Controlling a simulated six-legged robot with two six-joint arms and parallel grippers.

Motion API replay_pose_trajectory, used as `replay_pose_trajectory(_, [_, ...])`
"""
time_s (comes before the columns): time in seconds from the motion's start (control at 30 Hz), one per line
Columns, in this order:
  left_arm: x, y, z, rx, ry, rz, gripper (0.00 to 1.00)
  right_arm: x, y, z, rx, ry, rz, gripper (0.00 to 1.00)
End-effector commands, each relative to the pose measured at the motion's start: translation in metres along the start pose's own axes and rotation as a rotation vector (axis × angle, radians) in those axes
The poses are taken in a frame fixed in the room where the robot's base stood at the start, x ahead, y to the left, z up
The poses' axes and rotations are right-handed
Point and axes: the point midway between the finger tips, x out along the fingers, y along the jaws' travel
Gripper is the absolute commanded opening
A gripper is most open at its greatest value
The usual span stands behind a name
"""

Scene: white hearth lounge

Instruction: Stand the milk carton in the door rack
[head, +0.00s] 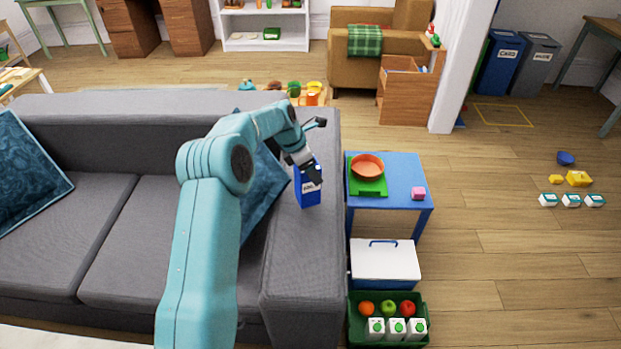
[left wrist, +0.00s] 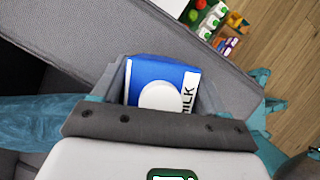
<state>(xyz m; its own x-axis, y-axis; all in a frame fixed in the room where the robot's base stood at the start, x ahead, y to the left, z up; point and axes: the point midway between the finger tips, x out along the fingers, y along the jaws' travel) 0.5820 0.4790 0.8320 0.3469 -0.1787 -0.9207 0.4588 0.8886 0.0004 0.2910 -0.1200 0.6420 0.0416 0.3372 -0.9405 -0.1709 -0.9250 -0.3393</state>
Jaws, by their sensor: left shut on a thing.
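The milk carton (head: 307,194) is blue and upright over the grey sofa's right armrest. Whether it touches the armrest I cannot tell. My left gripper (head: 308,169) holds it from above near its top. I cannot make out a door rack in either view. My right gripper is in neither view.
In front stand a white-lidded box (head: 385,262) and a green crate (head: 424,311) of fruit and small cartons.

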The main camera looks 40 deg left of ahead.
Motion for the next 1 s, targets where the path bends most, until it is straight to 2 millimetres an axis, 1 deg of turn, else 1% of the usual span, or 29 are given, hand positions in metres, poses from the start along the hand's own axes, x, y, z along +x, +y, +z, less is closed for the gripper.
replay_pose_trajectory(0.2, [0.031, 0.0, -0.014, -0.003, 0.001, -0.002, 0.06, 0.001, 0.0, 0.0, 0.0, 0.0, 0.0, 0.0])
replay_pose_trajectory(0.23, [0.033, 0.0, -0.015, -0.002, 0.001, -0.002, 0.06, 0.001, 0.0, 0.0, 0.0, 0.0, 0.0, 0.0])
replay_pose_trajectory(0.6, [0.038, 0.0, -0.017, 0.0, 0.0, 0.0, 0.06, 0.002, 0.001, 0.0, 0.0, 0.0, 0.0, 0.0])
replay_pose_trajectory(0.63, [0.038, -0.001, -0.017, 0.0, 0.001, -0.001, 0.82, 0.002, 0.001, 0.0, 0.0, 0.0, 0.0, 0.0])
replay_pose_trajectory(0.67, [0.038, -0.001, -0.017, 0.0, 0.001, -0.001, 0.92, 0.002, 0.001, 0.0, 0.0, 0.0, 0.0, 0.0])
replay_pose_trajectory(0.7, [0.038, -0.001, -0.017, 0.0, 0.001, -0.002, 0.98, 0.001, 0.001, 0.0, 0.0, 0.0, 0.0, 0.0])
replay_pose_trajectory(1.0, [0.035, 0.0, -0.015, 0.0, 0.001, -0.001, 0.98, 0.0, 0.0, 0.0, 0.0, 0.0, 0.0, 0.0])
